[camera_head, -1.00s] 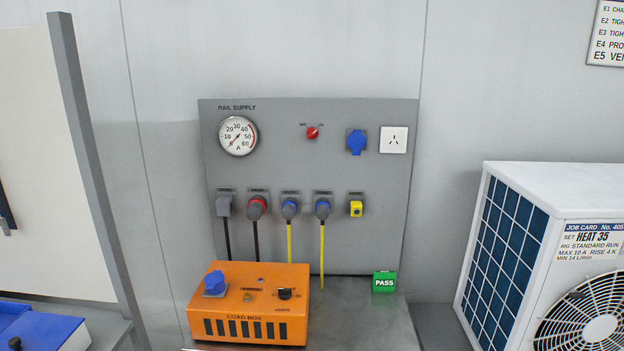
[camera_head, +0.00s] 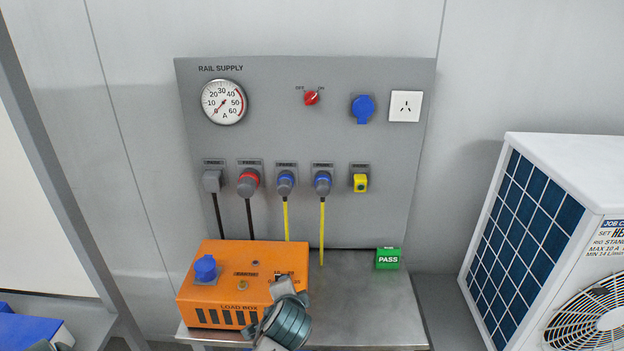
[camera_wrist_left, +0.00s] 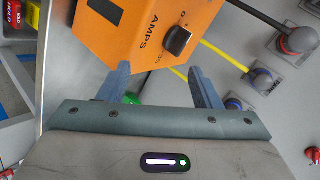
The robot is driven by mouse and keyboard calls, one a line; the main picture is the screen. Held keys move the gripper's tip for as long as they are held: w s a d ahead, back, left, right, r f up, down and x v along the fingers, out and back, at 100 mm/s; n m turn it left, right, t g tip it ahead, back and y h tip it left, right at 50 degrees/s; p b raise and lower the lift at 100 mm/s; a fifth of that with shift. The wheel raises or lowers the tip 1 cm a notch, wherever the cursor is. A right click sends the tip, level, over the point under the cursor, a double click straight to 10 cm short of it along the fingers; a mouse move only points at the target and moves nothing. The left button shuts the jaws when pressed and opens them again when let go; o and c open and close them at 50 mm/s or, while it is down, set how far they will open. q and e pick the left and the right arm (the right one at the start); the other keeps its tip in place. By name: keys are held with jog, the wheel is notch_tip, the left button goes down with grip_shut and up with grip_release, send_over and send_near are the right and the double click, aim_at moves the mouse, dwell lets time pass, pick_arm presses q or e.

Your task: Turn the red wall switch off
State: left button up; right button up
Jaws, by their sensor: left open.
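The red switch (camera_head: 312,98) is a small rotary knob on the upper middle of the grey rail supply panel (camera_head: 270,135). Its handle leans to the upper right, toward the ON label. My left gripper (camera_head: 288,296) is low in the head view, in front of the orange load box, well below the switch. In the left wrist view its two fingers (camera_wrist_left: 161,86) are apart with nothing held between them, near the load box's black knob (camera_wrist_left: 178,41). My right gripper is not in view.
The orange load box (camera_head: 215,286) sits on the metal bench (camera_head: 375,310). Several plugs with cables line the panel below the switch. A dial gauge (camera_head: 223,102) is left of the switch; a blue socket (camera_head: 362,109) and white outlet (camera_head: 405,106) are right. A white unit (camera_head: 570,160) stands at right.

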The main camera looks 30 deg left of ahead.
pick_arm(q)
jog(key=w+a+r+m+t+y, duration=0.2)
jog(key=w+r+m, duration=0.1)
jog(key=w+r, duration=0.45)
jog(key=w+a+r+m+t+y, duration=0.1)
jog(key=w+a+r+m+y, duration=0.15)
jog(key=w+r, duration=0.5)
jog(key=m+t+y, duration=0.3)
jog(key=m+y, duration=0.2)
send_near(312, 101)
jog(key=p+x, duration=0.4)
jog(key=x, duration=0.3)
jog(key=shift+w+a+r, duration=0.15)
jog(key=shift+a+r, duration=0.05)
jog(key=shift+a, duration=0.05)
jog(key=shift+w+a+p, duration=0.35)
jog(key=shift+w+a, duration=0.15)
jog(key=shift+c, duration=0.5)
jog(key=c, duration=0.9)
jog(key=shift+n, duration=0.25)
